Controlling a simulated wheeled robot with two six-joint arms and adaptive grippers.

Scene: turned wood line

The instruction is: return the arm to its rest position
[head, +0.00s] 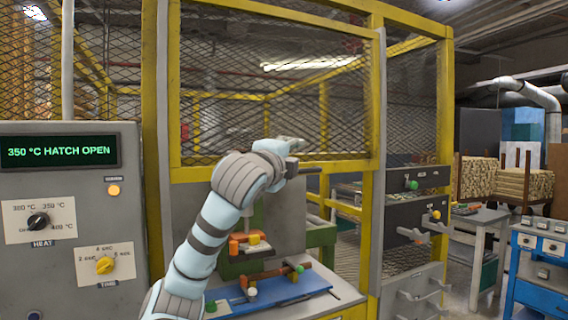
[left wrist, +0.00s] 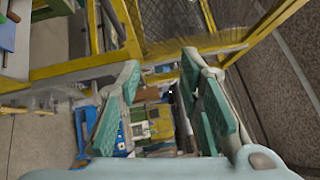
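My left arm rises from the bottom of the head view in front of a yellow-framed mesh cage (head: 270,90). Its gripper (head: 292,150) is at the cage opening, above the blue tray, and its fingers are mostly hidden by the wrist. In the left wrist view the left gripper (left wrist: 165,100) has its two teal-padded fingers wide apart with nothing held between them. Shelving and floor show beyond the fingers. My right gripper is in neither view.
A grey control panel with a green "350 °C HATCH OPEN" display (head: 58,152) stands at left. A blue tray (head: 285,290) with coloured turned pieces lies below the arm. Grey drawer fronts (head: 418,295) stand right of it, a blue cabinet (head: 540,270) farther right.

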